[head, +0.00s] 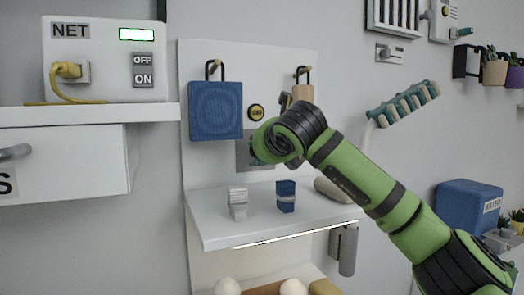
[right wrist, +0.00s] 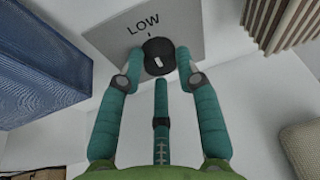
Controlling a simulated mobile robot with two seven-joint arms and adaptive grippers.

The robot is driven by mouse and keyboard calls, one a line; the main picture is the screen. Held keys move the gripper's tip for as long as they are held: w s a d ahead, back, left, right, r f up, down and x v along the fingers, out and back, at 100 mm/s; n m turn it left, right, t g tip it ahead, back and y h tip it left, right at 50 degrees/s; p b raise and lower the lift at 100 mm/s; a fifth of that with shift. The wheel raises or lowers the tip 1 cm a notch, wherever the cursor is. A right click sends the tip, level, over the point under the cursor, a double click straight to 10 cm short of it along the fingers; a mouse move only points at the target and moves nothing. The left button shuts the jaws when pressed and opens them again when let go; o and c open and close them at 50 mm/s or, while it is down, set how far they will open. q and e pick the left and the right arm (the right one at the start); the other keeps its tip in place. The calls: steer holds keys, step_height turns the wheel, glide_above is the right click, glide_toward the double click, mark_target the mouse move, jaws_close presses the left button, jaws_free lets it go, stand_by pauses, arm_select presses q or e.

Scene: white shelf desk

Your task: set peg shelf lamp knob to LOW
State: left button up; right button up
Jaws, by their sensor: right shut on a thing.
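The lamp knob (right wrist: 158,48) is a round black dial with a short white mark, on a grey plate (right wrist: 191,20) marked LOW. The mark is slightly tilted, its upper end leaning left, roughly toward the small tick under LOW. My right gripper (right wrist: 158,64) has its teal fingers around the knob, shut on it. In the head view the right gripper (head: 257,150) is mostly hidden behind my wrist, and it covers the knob; part of the grey plate (head: 241,152) shows. A bright lamp strip (head: 300,233) runs along the shelf's front edge. My left gripper is not in view.
A blue box (head: 215,110) hangs on a peg left of the plate. A beige item (head: 302,93) hangs on the right peg. A white-grey block (head: 238,203) and a blue block (head: 286,197) stand on the shelf (head: 215,226) below.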

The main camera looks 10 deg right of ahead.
steer(key=o, duration=1.1)
steer(key=shift+w, duration=0.15)
steer(key=v, duration=1.2)
steer(key=shift+d, duration=0.1)
